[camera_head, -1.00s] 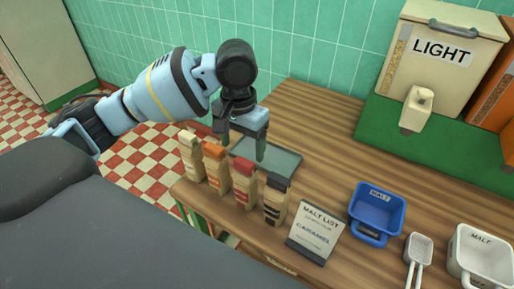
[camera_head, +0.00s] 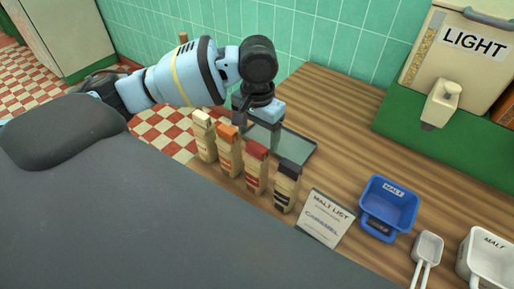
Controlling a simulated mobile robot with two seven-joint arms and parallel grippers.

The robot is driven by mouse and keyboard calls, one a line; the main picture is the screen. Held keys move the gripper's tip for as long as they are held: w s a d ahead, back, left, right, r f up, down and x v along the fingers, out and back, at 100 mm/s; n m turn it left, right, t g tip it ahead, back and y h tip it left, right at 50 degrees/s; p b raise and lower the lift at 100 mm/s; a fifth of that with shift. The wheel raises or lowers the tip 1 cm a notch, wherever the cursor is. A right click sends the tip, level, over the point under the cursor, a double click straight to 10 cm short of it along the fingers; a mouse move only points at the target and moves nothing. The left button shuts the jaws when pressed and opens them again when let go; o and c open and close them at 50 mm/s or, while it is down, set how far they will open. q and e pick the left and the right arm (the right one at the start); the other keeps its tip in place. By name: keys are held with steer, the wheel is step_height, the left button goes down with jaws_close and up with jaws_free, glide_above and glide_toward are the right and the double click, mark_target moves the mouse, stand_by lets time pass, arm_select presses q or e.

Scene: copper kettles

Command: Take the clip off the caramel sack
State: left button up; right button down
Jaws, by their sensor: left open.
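Several tan paper sacks stand upright in a row along the table's front left edge. From left to right, their top clips are white (camera_head: 202,118), orange (camera_head: 227,132), red (camera_head: 257,150) and black (camera_head: 289,170). The sack labels are too small to read, so I cannot tell which is caramel. A card (camera_head: 326,218) headed "MALT LIST" shows the word CARAMEL. My left gripper (camera_head: 259,122) is open and empty, pointing down just behind the orange- and red-clipped sacks. Its fingertips are partly hidden. My right gripper is not in view.
A grey-green tray (camera_head: 301,150) lies behind the sacks, under my left gripper. A blue "MALT" scale tub (camera_head: 389,199), a white scoop (camera_head: 427,248) and a white "MALT" tub (camera_head: 488,258) stand to the right. A "LIGHT" dispenser (camera_head: 462,52) stands behind. The middle of the table is clear.

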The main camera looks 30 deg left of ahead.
mark_target(257, 146)
arm_select(q)
steer(key=shift+a+f, duration=0.15)
steer(key=shift+f, duration=1.55)
steer(key=c, duration=1)
steer(key=shift+c, duration=0.2)
steer(key=shift+r, duration=0.1)
steer(key=shift+r, duration=0.45)
step_height(257, 146, up, 2)
steer(key=shift+w+r, duration=0.1)
steer(key=shift+r, duration=0.1)
steer(key=s+d, duration=0.3)
steer(key=d, duration=0.4)
steer(key=s+d+r, duration=0.1)
steer(key=s+d, duration=0.2)
steer(key=d, duration=0.4)
steer(key=shift+s+d+r, duration=0.15)
steer(key=shift+d+r, duration=0.1)
steer(key=shift+d, duration=0.15)
